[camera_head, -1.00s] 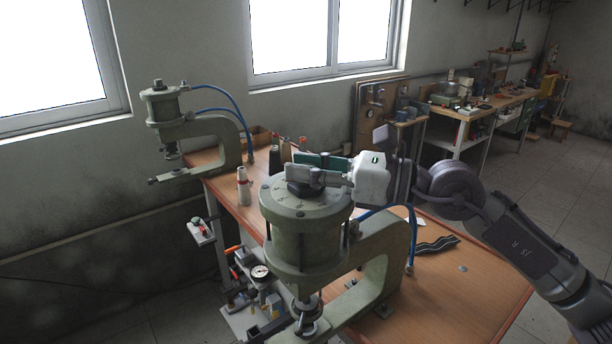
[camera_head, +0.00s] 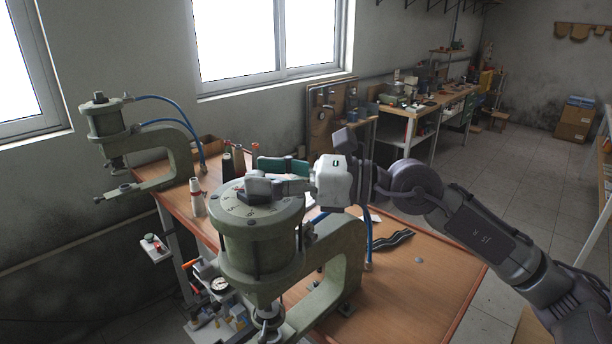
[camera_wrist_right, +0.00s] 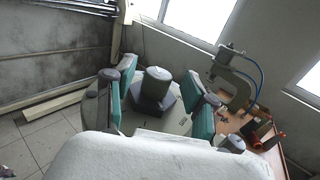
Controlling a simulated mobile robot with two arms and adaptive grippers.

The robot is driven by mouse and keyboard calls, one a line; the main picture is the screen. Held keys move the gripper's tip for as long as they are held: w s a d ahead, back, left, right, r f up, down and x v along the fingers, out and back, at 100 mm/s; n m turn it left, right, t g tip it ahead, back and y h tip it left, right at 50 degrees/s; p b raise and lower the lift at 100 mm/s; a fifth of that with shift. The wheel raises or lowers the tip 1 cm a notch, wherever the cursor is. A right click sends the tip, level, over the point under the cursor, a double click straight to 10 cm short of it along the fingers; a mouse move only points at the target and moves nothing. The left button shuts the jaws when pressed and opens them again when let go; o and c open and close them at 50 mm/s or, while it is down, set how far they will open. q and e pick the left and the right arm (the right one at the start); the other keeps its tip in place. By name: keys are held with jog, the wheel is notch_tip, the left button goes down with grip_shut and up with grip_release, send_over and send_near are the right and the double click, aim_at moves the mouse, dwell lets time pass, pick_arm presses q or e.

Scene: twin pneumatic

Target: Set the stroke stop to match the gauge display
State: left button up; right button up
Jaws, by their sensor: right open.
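The stroke stop is a dark grey knob (camera_wrist_right: 156,85) on top of the near press's round green-grey cylinder (camera_head: 258,238). Numbers and marks ring the dial face (camera_head: 236,207); I cannot read its setting. A round white gauge (camera_head: 219,284) sits low on the bench's left side, its needle too small to read. My right gripper (camera_wrist_right: 160,92) is open, its two teal-padded fingers on either side of the knob. Gaps seem to show between pads and knob. In the head view the right gripper (camera_head: 262,177) lies across the dial and partly hides the knob. My left gripper is not in view.
A second similar press (camera_head: 165,150) stands at the bench's far left. Thread cones (camera_head: 197,198) stand between the presses. Blue air hoses (camera_head: 369,240) run from the presses. The wooden bench top (camera_head: 425,285) is mostly clear at right, with dark strips (camera_head: 385,245) lying on it.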

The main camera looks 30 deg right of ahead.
jog(key=v, duration=1)
jog(key=shift+s+r, duration=0.1)
dwell(0.4)
